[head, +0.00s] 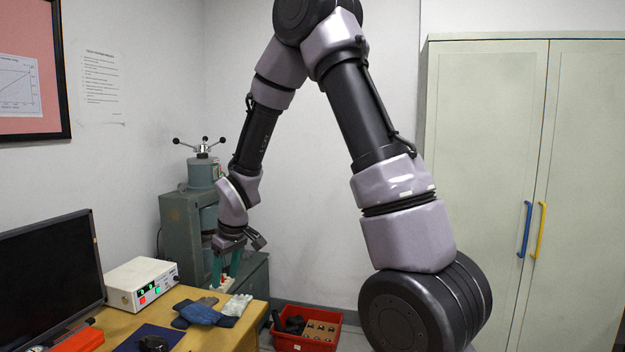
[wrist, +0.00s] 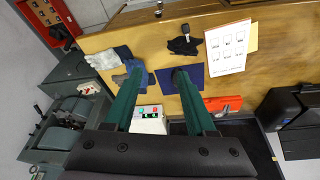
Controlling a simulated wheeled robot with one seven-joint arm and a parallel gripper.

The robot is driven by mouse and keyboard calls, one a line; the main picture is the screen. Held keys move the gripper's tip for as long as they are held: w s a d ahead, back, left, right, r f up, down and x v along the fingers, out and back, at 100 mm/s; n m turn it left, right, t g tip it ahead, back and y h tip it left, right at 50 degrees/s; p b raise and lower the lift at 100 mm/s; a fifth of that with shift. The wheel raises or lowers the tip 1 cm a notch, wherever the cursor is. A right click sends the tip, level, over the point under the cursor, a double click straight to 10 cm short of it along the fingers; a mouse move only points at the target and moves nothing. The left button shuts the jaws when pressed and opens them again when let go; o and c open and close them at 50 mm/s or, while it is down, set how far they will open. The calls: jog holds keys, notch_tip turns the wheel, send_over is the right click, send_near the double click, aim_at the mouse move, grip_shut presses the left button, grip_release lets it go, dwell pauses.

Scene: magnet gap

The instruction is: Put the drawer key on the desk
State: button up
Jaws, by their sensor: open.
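The wooden desk (head: 115,322) is at the lower left in the head view, and it fills the middle of the wrist view (wrist: 140,50). I cannot make out the drawer key for certain in either view. A dark, irregular item (wrist: 184,44) with a small upright piece lies on the desk in the wrist view; its details are too small to tell. Another dark item (head: 153,343) sits on a blue mat (wrist: 192,91). My gripper (wrist: 160,75) is open, its green fingers apart with nothing held between them. In the head view, my gripper (head: 227,276) is beyond the desk's far edge.
Gloves (head: 205,314), a white instrument box (head: 140,284), an orange-red item (wrist: 222,104), a white sheet (wrist: 228,47) and a monitor (head: 45,280) are on the desk. A red bin (head: 307,342) stands beyond it. A green machine (head: 180,230) stands behind; a cabinet (head: 490,150) is right.

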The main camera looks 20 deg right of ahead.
jog(key=s+d+r+m+t, duration=0.1)
jog(key=s+d+r+m, duration=0.3)
jog(key=r, duration=0.5)
jog(key=s+d+r+m+t, duration=0.1)
jog(key=d+r, duration=0.5)
jog(key=r, duration=0.2)
jog(key=s+d+r+m+t, duration=0.1)
jog(key=s+d+r+m, duration=0.2)
jog(key=s+r, duration=0.2)
jog(key=s+d+r+m+t, duration=0.1)
jog(key=s+d+r+m, duration=0.2)
jog(key=s, duration=0.7)
notch_tip(320, 180, up, 3)
jog(key=shift+d+f, duration=0.1)
jog(key=shift+d, duration=0.1)
